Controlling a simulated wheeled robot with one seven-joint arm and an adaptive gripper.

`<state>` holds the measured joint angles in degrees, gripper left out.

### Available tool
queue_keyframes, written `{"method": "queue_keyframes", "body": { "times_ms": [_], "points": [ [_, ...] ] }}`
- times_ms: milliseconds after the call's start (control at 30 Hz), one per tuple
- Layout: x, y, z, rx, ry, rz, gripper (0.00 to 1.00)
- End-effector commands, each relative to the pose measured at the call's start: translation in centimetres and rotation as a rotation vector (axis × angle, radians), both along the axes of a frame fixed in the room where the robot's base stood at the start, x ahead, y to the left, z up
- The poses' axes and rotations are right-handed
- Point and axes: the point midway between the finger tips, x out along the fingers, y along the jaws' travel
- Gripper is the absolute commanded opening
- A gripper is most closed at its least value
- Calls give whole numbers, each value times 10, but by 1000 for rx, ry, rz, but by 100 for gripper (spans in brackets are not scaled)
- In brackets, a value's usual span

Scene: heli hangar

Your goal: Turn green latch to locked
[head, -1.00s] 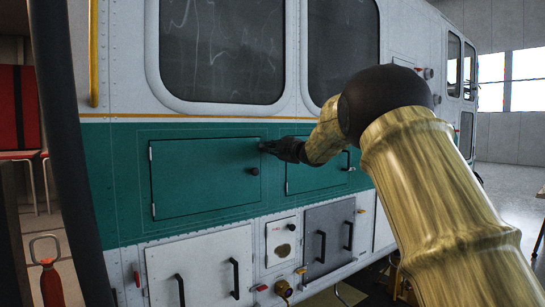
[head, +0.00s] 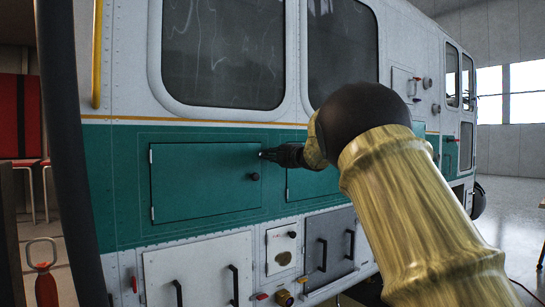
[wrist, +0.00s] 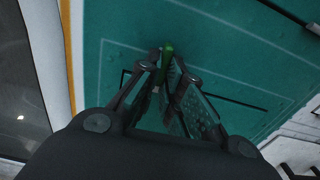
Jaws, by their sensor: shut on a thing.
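The green latch (wrist: 167,49) shows in the wrist view as a small bright green piece at the fingertips, in front of the teal panel. My gripper (wrist: 165,70) is shut on the latch. In the head view my gripper (head: 267,154) is at the upper right corner of a teal hatch door (head: 200,190). The latch is hidden behind the fingers there. I cannot tell from these views whether it stands at locked.
A round black knob (head: 254,177) sticks out just below my gripper. White lower doors (head: 198,265) and a grey door (head: 330,240) carry black handles. A yellow rail (head: 97,55) runs up the left side. Open floor lies at the right.

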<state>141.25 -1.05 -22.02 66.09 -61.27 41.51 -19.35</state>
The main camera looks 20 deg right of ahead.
Motion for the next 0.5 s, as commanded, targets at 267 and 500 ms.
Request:
{"method": "queue_keyframes", "body": {
  "times_ms": [267,500],
  "points": [
    [0,-1,-1,1,1,0,30],
    [0,0,0,1,0,0,30]
  ]
}}
